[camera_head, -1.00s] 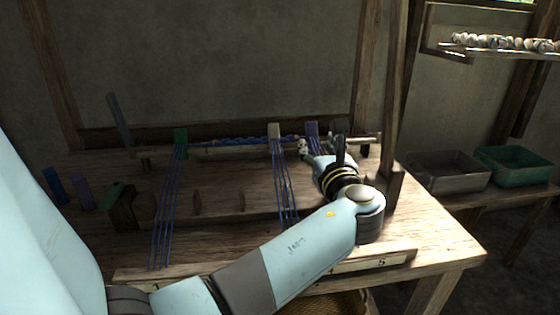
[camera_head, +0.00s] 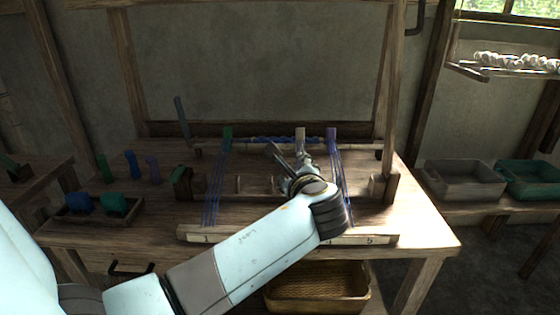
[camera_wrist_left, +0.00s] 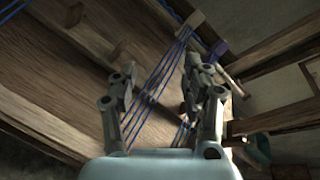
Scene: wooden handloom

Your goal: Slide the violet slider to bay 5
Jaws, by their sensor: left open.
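The violet slider (camera_head: 331,134) is on the loom's back rail, just right of the tan slider (camera_head: 300,133). Blue threads run down from it towards the front strip (camera_head: 290,238), which bears a 1 near its left end and a 5 near its right. My left gripper (camera_head: 289,150) is open, in front of the tan slider and left of the violet one. In the left wrist view, blue threads pass between or behind the open fingers (camera_wrist_left: 156,82). The violet slider (camera_wrist_left: 218,48) and tan slider (camera_wrist_left: 188,24) lie beyond the fingertips. My right gripper is out of view.
A green slider (camera_head: 227,133) sits at the rail's left. Loose coloured blocks stand in and around a tray (camera_head: 70,215) on the left. A wooden post (camera_head: 391,100) rises at the loom's right. Two bins, grey (camera_head: 455,187) and teal (camera_head: 535,190), stand on the right shelf.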

